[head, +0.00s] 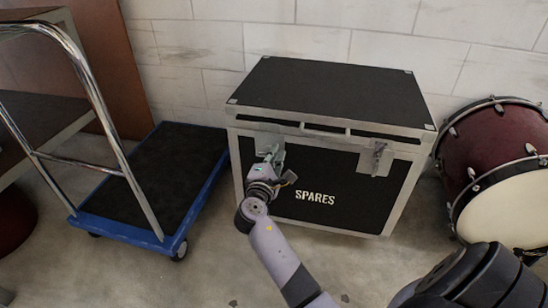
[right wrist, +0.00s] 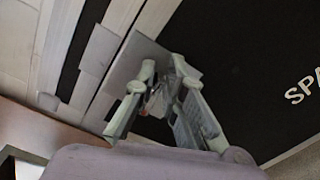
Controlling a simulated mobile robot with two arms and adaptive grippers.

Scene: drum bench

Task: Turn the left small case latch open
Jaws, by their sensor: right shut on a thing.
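The black case (head: 330,195) with silver edges and the word SPARES stands on the floor, its lid (head: 335,90) down. My right gripper (head: 274,156) is at the left small case latch (head: 266,139), on the upper left of the case's front, and hides much of it. In the right wrist view, my right gripper (right wrist: 163,75) is shut on the small turning part of the left latch, with the latch's grey plate (right wrist: 128,67) behind the fingers. How far that part is turned is hard to tell. My left gripper is out of view.
The right latch (head: 377,159) is on the case's front, and a handle (head: 325,130) lies between the latches. A blue trolley (head: 165,175) stands to the left. A red drum (head: 490,150) stands close on the right. Bare floor lies in front of the case.

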